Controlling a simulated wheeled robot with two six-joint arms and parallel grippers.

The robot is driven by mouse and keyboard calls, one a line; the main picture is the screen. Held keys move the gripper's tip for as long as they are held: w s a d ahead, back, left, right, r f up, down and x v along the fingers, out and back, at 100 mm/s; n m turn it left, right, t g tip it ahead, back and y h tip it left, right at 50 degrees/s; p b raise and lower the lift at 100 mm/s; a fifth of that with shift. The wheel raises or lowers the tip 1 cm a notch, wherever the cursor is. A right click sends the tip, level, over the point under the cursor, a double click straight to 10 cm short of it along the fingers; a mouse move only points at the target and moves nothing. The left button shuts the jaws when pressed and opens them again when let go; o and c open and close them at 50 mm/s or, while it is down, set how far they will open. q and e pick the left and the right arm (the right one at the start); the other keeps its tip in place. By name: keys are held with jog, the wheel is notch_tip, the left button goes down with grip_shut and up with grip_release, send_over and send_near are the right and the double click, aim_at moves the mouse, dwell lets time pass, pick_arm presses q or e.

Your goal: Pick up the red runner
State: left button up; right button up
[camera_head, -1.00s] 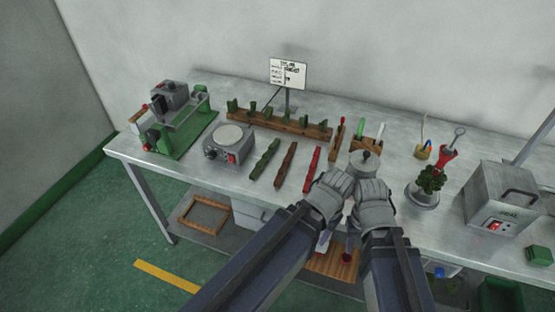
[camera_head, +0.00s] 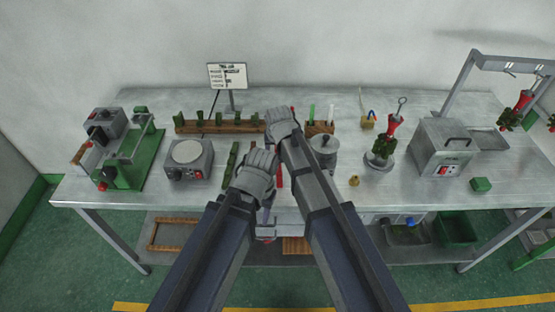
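The red runner (camera_head: 280,179) lies on the metal table, and only a short piece of it shows between my two arms. My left gripper (camera_head: 262,158) is just left of the red runner, over the table; whether it touches anything cannot be seen. My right gripper (camera_head: 277,116) is farther back, near the wooden rack. Its hand and forearm hide part of the runner's surroundings. The fingertips of both grippers are hidden behind the hands. A green runner (camera_head: 232,158) lies left of my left gripper.
A round hotplate (camera_head: 187,158) and a green-based machine (camera_head: 130,160) stand at left. A wooden rack (camera_head: 220,126) with green pieces is behind. A metal pot (camera_head: 323,150) stands close to my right forearm.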

jog(key=shift+f+b, duration=0.5)
jog(key=shift+f, duration=0.05)
jog(key=shift+b+x, duration=0.75)
jog(key=shift+x, duration=0.15)
jog(key=b+x, duration=0.5)
jog(key=shift+s+d+f, duration=0.2)
jog(key=shift+s, duration=0.05)
jog(key=shift+r, duration=0.1)
grip_shut()
